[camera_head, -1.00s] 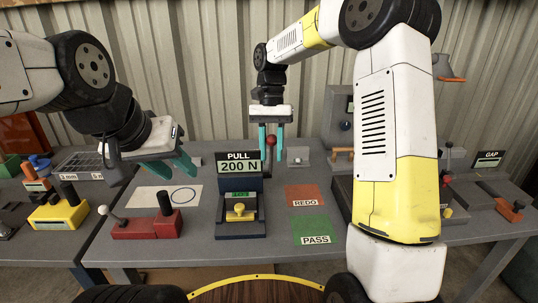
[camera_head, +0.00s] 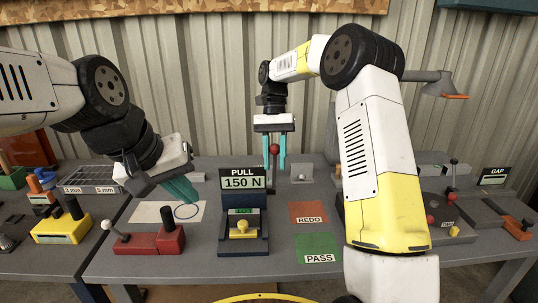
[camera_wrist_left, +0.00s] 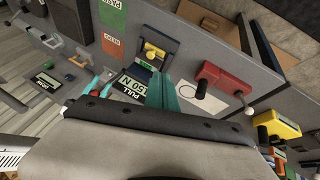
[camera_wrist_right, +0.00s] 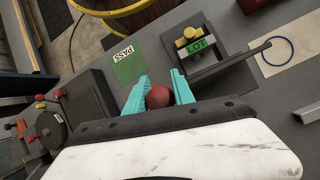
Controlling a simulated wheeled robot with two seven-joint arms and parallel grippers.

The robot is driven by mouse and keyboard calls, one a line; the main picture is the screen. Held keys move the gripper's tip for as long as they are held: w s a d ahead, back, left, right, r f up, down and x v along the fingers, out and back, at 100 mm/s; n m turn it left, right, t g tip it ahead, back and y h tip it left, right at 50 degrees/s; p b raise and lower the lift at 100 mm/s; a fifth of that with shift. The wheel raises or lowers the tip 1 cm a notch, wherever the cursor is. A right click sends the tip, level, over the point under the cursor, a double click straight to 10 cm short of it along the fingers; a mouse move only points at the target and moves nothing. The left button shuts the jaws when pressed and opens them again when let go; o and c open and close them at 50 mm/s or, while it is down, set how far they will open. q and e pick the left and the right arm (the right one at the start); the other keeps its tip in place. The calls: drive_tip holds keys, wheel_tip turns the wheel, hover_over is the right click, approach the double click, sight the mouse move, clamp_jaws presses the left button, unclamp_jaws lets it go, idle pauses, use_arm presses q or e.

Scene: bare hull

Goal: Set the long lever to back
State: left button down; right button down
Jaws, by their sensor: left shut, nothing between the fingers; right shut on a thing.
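A long lever with a red ball knob (camera_head: 274,149) stands behind the PULL display (camera_head: 242,181), which reads 150 N. My right gripper (camera_head: 274,162) is over it from above, its teal fingers on either side of the knob. The red knob (camera_wrist_right: 158,97) sits between the fingers (camera_wrist_right: 160,90) in the right wrist view. The lever's base is hidden behind the display. My left gripper (camera_head: 182,188) is shut and empty above the white sheet with the blue ring, left of the display. Its fingers (camera_wrist_left: 162,92) also show in the left wrist view.
A red box (camera_head: 150,243) with a white-ball lever and black handle stands at the front left. REDO (camera_head: 308,212) and PASS (camera_head: 318,247) pads lie right of the display. A grey bracket (camera_head: 301,172) stands right of the lever. My right arm hides part of the table.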

use_arm(q)
drive_tip(key=w+d+f+n+g+h, duration=0.15)
drive_tip(key=d+n+h, duration=0.3)
drive_tip(key=n, duration=0.55)
drive_tip(key=d+f+n+g+h, duration=0.25)
drive_tip(key=d+n, duration=0.25)
drive_tip(key=n, duration=0.5)
drive_tip(key=w+a+r+n+t+h, duration=0.1)
drive_tip(key=w+n+t+h, duration=0.2)
drive_tip(key=w+n, duration=0.55)
drive_tip(key=w+r+n+t+h, duration=0.2)
drive_tip(key=w+n, duration=0.1)
drive_tip(key=n, duration=1)
drive_tip(key=w+d+f, duration=0.2)
drive_tip(key=w+d, duration=0.6)
drive_tip(key=shift+f, duration=0.1)
